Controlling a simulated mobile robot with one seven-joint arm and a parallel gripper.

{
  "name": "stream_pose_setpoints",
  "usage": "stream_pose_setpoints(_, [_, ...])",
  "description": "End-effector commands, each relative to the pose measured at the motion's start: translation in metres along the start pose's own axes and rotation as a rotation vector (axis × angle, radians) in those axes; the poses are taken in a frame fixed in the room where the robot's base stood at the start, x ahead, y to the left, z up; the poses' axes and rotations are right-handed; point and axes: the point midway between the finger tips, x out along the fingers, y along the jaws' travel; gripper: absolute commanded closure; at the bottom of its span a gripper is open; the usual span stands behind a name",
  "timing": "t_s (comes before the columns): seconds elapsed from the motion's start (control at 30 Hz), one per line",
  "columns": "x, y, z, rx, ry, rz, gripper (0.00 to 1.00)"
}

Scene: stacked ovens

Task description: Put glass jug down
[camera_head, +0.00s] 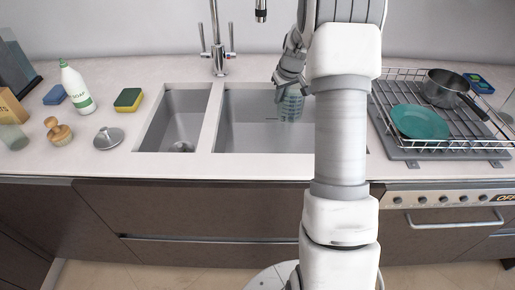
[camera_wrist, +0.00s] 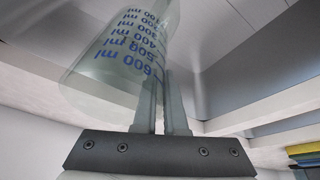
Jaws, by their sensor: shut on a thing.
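The glass jug (camera_head: 291,106) is clear with blue markings. In the head view it hangs below my gripper (camera_head: 286,84), over the large sink basin (camera_head: 250,132). In the wrist view the jug (camera_wrist: 118,62) shows blue volume figures, and my gripper's fingers (camera_wrist: 160,105) are closed together on its edge or handle; I cannot tell which. The jug's far side is out of the wrist view. My arm hides the right part of the basin.
A smaller basin (camera_head: 178,122) lies left of the large one, with the tap (camera_head: 218,50) behind. A dish rack (camera_head: 385,92) with a teal plate (camera_head: 419,122) and a pan (camera_head: 445,88) stands right. A soap bottle (camera_head: 77,88), sponge (camera_head: 128,99) and lid (camera_head: 108,137) stand left.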

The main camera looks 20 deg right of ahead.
Motion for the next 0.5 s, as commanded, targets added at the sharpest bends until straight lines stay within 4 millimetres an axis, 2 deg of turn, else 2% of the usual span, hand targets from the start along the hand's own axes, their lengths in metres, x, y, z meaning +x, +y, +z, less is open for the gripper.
stream_pose_setpoints(0.07, [0.004, 0.0, -0.001, -0.004, 0.002, -0.001, 1.0])
stream_pose_setpoints(0.17, [0.012, -0.013, -0.001, -0.007, 0.0, -0.003, 1.0])
stream_pose_setpoints(0.5, [0.057, -0.088, -0.002, -0.009, 0.0, -0.002, 1.0])
